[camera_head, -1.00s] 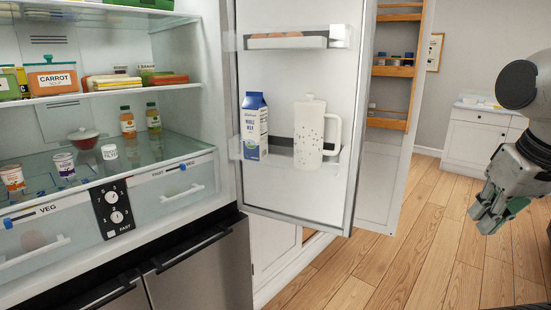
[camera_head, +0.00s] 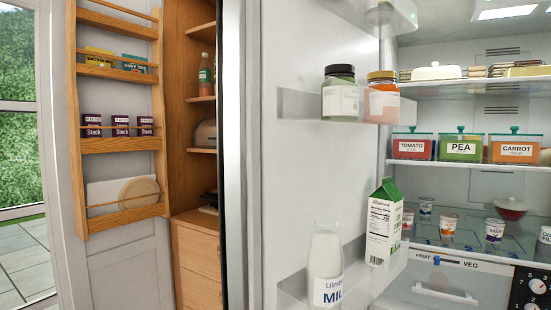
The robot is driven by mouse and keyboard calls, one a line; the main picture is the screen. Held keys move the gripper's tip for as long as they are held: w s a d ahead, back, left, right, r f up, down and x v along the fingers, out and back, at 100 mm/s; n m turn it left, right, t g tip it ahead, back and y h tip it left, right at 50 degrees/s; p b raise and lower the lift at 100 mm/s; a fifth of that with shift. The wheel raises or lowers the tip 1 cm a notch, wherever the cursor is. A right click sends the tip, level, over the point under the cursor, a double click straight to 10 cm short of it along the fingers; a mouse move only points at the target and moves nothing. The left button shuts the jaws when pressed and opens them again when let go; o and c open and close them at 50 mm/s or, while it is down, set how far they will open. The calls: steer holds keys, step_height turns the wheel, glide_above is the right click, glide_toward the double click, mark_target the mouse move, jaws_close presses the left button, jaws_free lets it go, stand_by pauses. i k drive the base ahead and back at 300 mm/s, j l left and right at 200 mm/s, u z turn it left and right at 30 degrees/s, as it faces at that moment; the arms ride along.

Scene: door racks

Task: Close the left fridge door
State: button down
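The left fridge door (camera_head: 305,175) stands wide open in the middle of the view, its white inner side facing me and its free edge (camera_head: 231,150) toward the left. Its racks hold two jars (camera_head: 340,92), a glass milk bottle (camera_head: 326,265) and a green-topped carton (camera_head: 382,225). The fridge interior (camera_head: 470,200) is exposed to the right of the door. My gripper is out of the view, so its opening and its distance from the door cannot be seen.
Left of the door, an open wooden cupboard (camera_head: 195,245) has a door rack (camera_head: 120,145) with packets and boxes. Farther left is a glazed door (camera_head: 22,170). Inside the fridge are labelled soup containers (camera_head: 460,148), small pots (camera_head: 447,223) and a drawer (camera_head: 440,290).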

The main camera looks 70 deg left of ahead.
mark_target(282, 169)
steer(key=k+j+u, duration=0.65)
steer(key=j, duration=0.15)
steer(key=k+j, duration=0.15)
steer(key=j, duration=0.2)
steer(key=k+j, duration=0.15)
steer(key=j, duration=0.2)
steer(key=k+j+u, duration=0.1)
steer(key=j, duration=0.25)
steer(key=k+j, duration=0.2)
steer(key=j, duration=0.15)
steer(key=k+j, duration=0.15)
steer(key=j, duration=0.2)
steer(key=k+u, duration=0.1)
steer(key=u, duration=0.45)
steer(key=i, duration=0.5)
